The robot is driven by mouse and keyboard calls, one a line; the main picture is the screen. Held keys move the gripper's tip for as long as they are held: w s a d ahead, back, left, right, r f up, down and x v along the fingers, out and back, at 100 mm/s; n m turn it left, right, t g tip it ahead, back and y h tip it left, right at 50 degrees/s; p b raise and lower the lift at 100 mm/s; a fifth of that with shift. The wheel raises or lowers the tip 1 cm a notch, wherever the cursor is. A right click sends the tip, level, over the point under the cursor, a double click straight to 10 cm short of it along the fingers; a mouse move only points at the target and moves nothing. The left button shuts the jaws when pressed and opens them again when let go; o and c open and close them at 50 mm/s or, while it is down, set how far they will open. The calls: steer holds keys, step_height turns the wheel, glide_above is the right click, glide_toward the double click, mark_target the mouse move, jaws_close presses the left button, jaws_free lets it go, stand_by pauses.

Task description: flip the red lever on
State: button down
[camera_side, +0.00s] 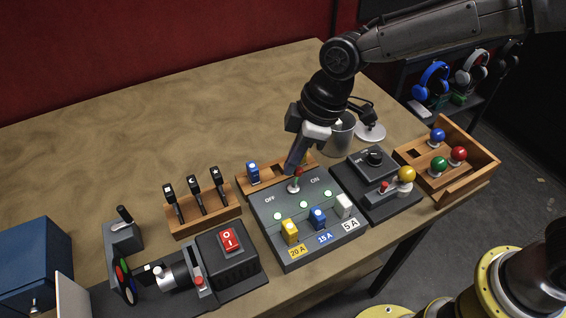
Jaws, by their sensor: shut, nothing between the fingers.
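The panel also carries green lights and yellow (290,231), blue (318,218) and white (343,206) fuses.
Left of the panel are a wooden rack (205,220) of black tools and a machine with a red rocker switch (230,239). Right are a dark box with a knob (375,158) and a wooden tray (478,176) of coloured balls. A metal cup (339,140) stands behind.

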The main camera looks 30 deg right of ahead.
steer(key=shift+d+r, duration=0.1)
steer(key=shift+r, duration=0.05)
steer(key=shift+r, duration=0.7)
steer(key=shift+w+a+r, duration=0.1)
steer(key=shift+w+a, duration=0.05)
steer(key=shift+a, duration=0.05)
steer(key=d+r, duration=0.5)
steer(key=r, duration=0.3)
stand_by(0.4)
steer(key=shift+w+r, duration=0.1)
